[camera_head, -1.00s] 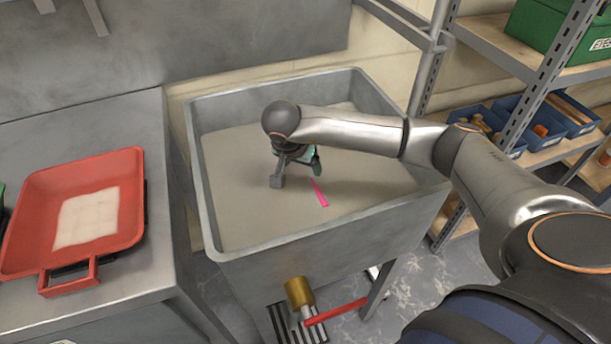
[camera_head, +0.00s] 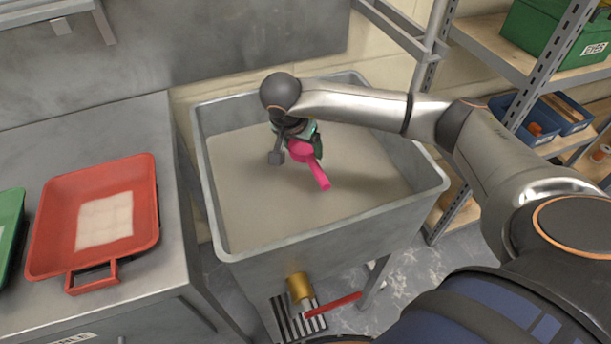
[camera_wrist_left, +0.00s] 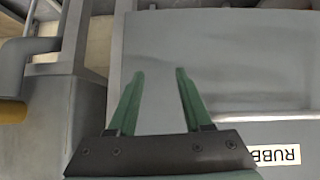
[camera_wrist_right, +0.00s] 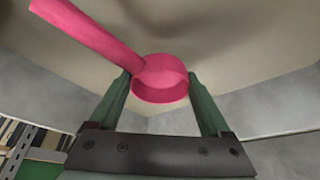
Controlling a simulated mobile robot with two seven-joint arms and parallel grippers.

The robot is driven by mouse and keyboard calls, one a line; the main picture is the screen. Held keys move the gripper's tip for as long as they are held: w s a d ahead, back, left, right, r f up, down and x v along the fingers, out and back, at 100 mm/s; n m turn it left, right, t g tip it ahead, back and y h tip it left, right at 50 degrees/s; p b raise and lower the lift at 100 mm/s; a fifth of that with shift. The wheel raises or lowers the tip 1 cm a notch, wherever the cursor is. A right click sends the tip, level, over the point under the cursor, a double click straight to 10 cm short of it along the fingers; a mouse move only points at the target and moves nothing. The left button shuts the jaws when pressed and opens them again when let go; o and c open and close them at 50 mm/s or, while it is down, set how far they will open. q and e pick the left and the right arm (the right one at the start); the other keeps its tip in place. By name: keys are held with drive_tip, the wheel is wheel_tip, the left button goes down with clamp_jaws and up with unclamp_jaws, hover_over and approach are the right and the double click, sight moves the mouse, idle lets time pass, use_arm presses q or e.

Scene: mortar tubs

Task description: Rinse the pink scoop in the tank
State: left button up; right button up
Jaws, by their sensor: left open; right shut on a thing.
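The pink scoop (camera_head: 313,163) is held by my right gripper (camera_head: 301,141) over the grey tank (camera_head: 330,236). In the right wrist view the scoop's round cup (camera_wrist_right: 160,78) sits between the two green fingertips of the gripper (camera_wrist_right: 160,92), with its handle running to the upper left. The tank holds a murky beige liquid (camera_head: 262,190). In the head view the scoop appears above the liquid, its handle slanting down to the right. My left gripper (camera_wrist_left: 158,88) is open and empty in the left wrist view, facing a grey metal surface. It is outside the head view.
A red tray (camera_head: 52,232) with a pale square patch sits on the metal bench (camera_head: 120,130) left of the tank. Part of a green tray (camera_head: 9,228) shows beside it. A brass valve (camera_head: 299,287) with a red lever is under the tank. Shelves with bins stand at right.

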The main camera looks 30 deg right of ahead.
drive_tip(key=shift+r+p, duration=0.95)
drive_tip(key=shift+r, duration=0.65)
wheel_tip(320, 180, up, 2)
drive_tip(key=shift+p, duration=0.65)
use_arm(q)
drive_tip(key=shift+s+a+r+p, duration=0.25)
drive_tip(key=shift+r+p, duration=0.3)
drive_tip(key=shift+r, duration=0.35)
drive_tip(key=shift+s+a+r+p, duration=0.15)
drive_tip(key=shift+a+r+p, duration=0.15)
drive_tip(key=shift+r+p, duration=0.45)
drive_tip(key=shift+s+a+r+p, duration=0.25)
drive_tip(key=shift+r+p, duration=0.15)
drive_tip(key=shift+r, duration=0.65)
use_arm(e)
drive_tip(key=shift+r, duration=2.55)
use_arm(q)
wheel_tip(320, 180, up, 2)
drive_tip(key=shift+r+p, duration=0.25)
drive_tip(key=shift+p, duration=1)
use_arm(e)
wheel_tip(320, 180, up, 4)
drive_tip(key=shift+f, duration=0.1)
